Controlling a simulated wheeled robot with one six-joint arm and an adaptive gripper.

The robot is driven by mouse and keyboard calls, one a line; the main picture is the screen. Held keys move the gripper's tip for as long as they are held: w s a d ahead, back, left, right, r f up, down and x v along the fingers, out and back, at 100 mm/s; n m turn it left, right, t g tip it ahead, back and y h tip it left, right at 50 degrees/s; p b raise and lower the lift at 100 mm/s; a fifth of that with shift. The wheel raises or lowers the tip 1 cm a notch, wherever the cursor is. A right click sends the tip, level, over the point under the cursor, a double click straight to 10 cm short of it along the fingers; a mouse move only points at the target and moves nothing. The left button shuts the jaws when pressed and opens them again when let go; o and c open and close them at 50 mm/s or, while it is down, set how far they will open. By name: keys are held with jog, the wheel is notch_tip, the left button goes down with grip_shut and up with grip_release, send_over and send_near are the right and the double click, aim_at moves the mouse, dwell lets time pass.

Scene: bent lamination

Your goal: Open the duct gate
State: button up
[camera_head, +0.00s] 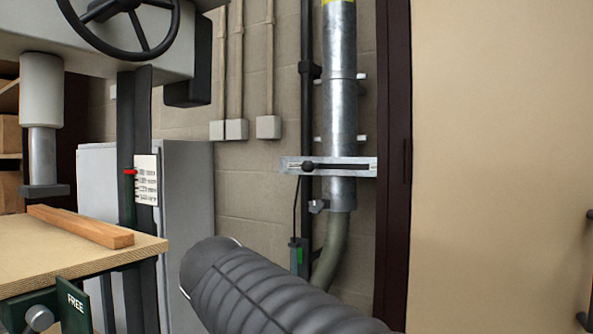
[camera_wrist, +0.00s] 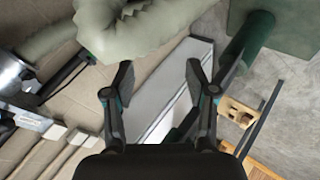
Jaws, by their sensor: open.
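The duct gate (camera_head: 350,167) is a flat light metal plate with a dark slot, set across the vertical metal duct (camera_head: 341,110) on the back wall. A dark round knob (camera_head: 308,166) sits near the left end of the slot. In the wrist view the shiny duct end shows at the left edge, and a pale metal plate that may be the gate (camera_wrist: 28,117) lies below it. My gripper (camera_wrist: 160,75) is open and empty, with a grey panel behind its fingers. The gate is off to the left of the fingers. My gripper is not seen in the head view.
A grey-green hose (camera_head: 332,250) hangs below the duct. A dark ribbed cylinder (camera_head: 265,295) fills the lower middle. A wooden table (camera_head: 70,258) and a machine with a handwheel stand at left. A dark frame (camera_head: 394,230) runs close to the gate's right end.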

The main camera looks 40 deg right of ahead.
jog(key=w+d+r+n+h, duration=0.1)
jog(key=w+d+r+h, duration=0.25)
jog(key=r, duration=0.45)
jog(key=w+d+r+h, duration=0.3)
jog(key=w+d+r, duration=0.2)
jog(key=r, duration=0.2)
jog(key=h, duration=0.4)
send_near(305, 167)
jog(key=shift+y, duration=0.25)
jog(key=x, duration=0.4)
jog(key=p+x, duration=0.1)
jog(key=x, duration=0.2)
jog(key=p+x, duration=0.1)
jog(key=x, duration=0.3)
jog(key=shift+w+d+r, duration=0.15)
jog(key=shift+d+r, duration=0.1)
jog(key=shift+d, duration=0.1)
grip_shut()
